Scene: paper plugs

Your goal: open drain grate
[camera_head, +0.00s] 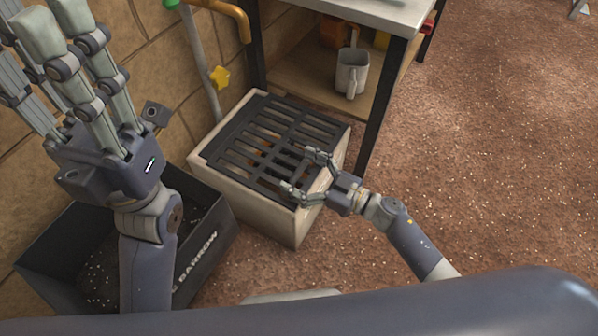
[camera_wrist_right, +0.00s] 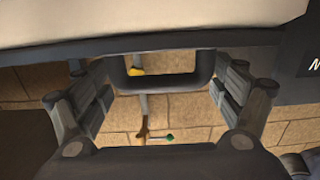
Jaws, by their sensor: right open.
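The drain grate (camera_head: 236,152) is a dark slotted panel lying flat on top of a cream box (camera_head: 270,215). My right gripper (camera_head: 307,173) is at the grate's right front edge, with its fingers spread apart. In the right wrist view a dark loop-shaped handle (camera_wrist_right: 168,83) on the grate's edge lies between the open fingers of the right gripper (camera_wrist_right: 160,95). A gap shows between the handle and the fingers on each side. My left gripper (camera_head: 70,75) is raised at the left with its fingers extended and spread, holding nothing visible.
A dark open bin (camera_head: 205,262) with lettering stands left of the cream box. A table (camera_head: 375,12) with a lower shelf stands behind right, with a mug (camera_head: 351,73) on the shelf. A pipe with a yellow tap (camera_head: 220,77) runs along the wall.

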